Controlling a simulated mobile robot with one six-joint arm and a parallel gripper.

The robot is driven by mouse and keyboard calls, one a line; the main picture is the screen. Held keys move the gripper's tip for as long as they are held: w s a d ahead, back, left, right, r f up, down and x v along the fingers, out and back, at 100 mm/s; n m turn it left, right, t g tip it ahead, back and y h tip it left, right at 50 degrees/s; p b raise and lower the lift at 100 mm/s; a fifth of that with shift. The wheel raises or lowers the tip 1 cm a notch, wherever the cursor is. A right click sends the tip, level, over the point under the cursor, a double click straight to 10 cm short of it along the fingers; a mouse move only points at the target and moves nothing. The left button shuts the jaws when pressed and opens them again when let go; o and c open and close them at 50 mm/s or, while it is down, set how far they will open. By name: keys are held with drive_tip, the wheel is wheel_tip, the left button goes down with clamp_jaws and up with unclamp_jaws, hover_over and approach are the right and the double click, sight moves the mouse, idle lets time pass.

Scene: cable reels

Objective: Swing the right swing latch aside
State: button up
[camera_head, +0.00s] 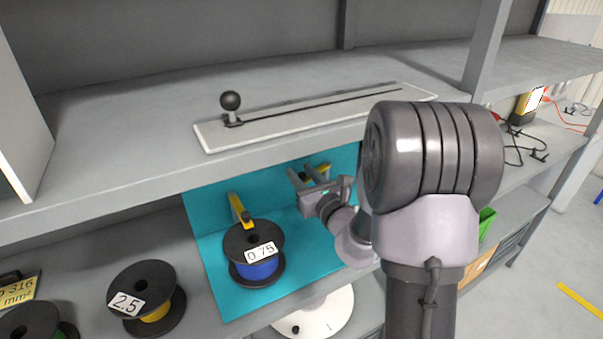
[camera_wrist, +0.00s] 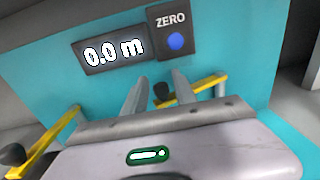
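The right swing latch, a yellow bar with a black knob, is at the teal panel in the head view (camera_head: 318,173), partly hidden by my gripper. In the wrist view its yellow bar (camera_wrist: 204,86) runs behind my right finger, and its knob (camera_wrist: 162,92) shows between the fingers. My gripper (camera_head: 302,174) points at the panel with its fingers apart and nothing clamped. It also shows in the wrist view (camera_wrist: 160,77). Whether a finger touches the latch, I cannot tell. The left latch (camera_head: 238,208) is another yellow bar, also in the wrist view (camera_wrist: 50,143).
A reel marked 0.75 (camera_head: 254,257) with blue cable stands in front of the left latch. A reel marked 2.5 (camera_head: 147,297) is further left. A shelf with a slotted plate (camera_head: 290,123) and black knob lies above. The panel carries a 0.0 m display (camera_wrist: 113,51) and ZERO button (camera_wrist: 175,41).

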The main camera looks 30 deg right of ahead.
clamp_jaws()
idle(1.2)
